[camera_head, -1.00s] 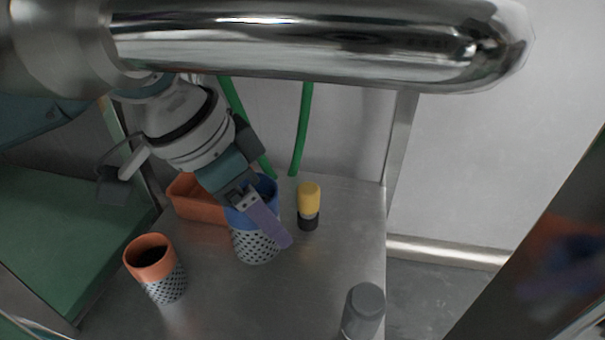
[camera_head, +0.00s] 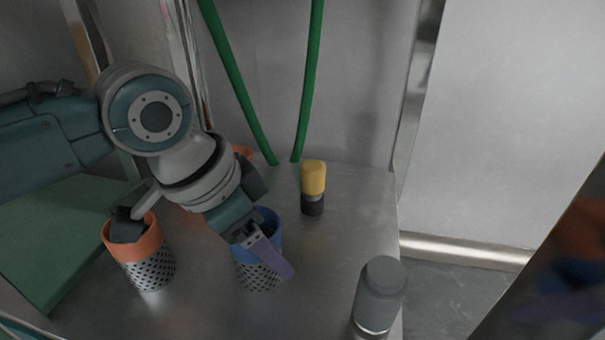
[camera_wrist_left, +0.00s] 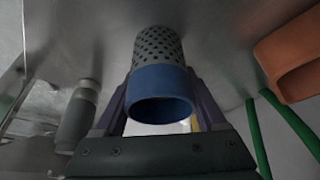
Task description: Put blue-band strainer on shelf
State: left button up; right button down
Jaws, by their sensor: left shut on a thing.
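The blue-band strainer (camera_head: 243,274) is a perforated grey cup with a blue band round its rim. My left gripper (camera_head: 262,252) is shut on it, with purple fingers at either side of the band. In the left wrist view the strainer (camera_wrist_left: 158,78) sits between the fingers, its blue rim toward the camera. I cannot tell whether its base touches the metal surface. My right gripper is not in view. No shelf can be made out for certain.
An orange-band strainer (camera_head: 150,272) stands at left, close to my left wrist. A yellow-topped jar (camera_head: 313,180) stands behind; a grey bottle (camera_head: 381,290) stands front right. Green tubes (camera_head: 306,85) rise at the back. An orange bin (camera_wrist_left: 290,55) shows in the wrist view.

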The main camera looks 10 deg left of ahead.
pick_arm(q)
jog(key=o, duration=1.4)
jog(key=shift+o, duration=0.2)
jog(key=shift+r, duration=0.25)
jog(key=p+v, duration=0.9)
jog(key=v, duration=0.2)
jog(key=shift+a+r, duration=0.15)
jog(key=shift+r, duration=0.2)
jog(key=shift+s+a, duration=0.1)
jog(key=shift+s, duration=0.1)
